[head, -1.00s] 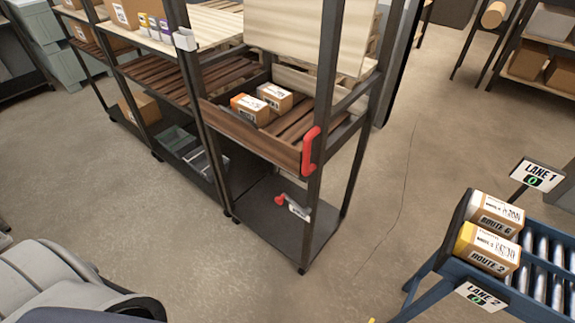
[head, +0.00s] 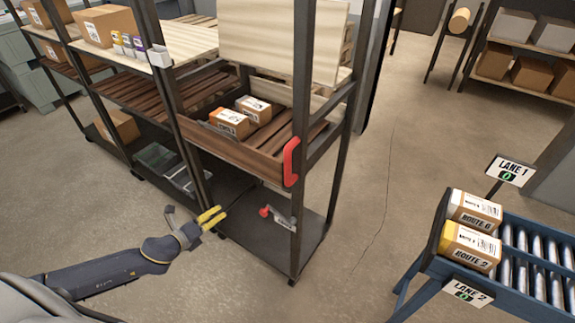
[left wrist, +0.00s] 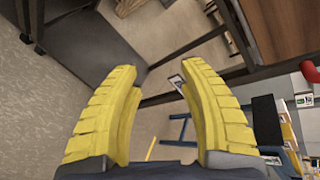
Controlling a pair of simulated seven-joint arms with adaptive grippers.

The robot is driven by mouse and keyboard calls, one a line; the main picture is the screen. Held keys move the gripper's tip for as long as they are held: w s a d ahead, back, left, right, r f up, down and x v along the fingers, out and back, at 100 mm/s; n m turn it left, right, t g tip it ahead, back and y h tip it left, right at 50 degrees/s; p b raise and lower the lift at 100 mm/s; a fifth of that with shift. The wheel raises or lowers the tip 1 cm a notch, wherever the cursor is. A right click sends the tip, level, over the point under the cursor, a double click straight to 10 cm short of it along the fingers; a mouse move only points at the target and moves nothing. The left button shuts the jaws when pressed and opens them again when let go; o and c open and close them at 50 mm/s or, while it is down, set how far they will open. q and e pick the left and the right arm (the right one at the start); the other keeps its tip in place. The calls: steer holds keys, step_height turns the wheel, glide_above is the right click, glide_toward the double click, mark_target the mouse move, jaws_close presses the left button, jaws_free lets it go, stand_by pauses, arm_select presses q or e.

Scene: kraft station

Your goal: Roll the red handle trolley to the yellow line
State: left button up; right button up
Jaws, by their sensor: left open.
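The trolley (head: 235,150) is a dark metal frame with wooden slatted shelving and a low dark deck, standing at the end of a row of racks. Its red handle (head: 291,162) is upright on the near right corner post. A red part at the right edge of the left wrist view (left wrist: 311,71) looks like this handle. My left gripper (head: 213,217) has yellow fingers, open and empty, low beside the trolley, left of the handle and apart from it. A thin yellow strip (left wrist: 151,149) on the floor may be the yellow line. My right gripper is not in view.
Two cartons (head: 243,116) lie on the trolley's middle shelf. A small red-ended lever (head: 265,211) sits low on the trolley. A blue roller conveyor (head: 520,255) with two boxes stands at right. Open floor (head: 370,190) lies between it and the trolley.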

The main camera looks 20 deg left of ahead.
arm_select(q)
steer(key=s+d+r+m+h, duration=0.25)
steer(key=d+r+m, duration=0.35)
steer(key=r, duration=0.4)
steer(key=m+t+h, duration=0.3)
steer(key=m, duration=0.5)
glide_toward(285, 167)
steer(key=x, duration=1.1)
steer(key=shift+c, duration=0.4)
jaws_close()
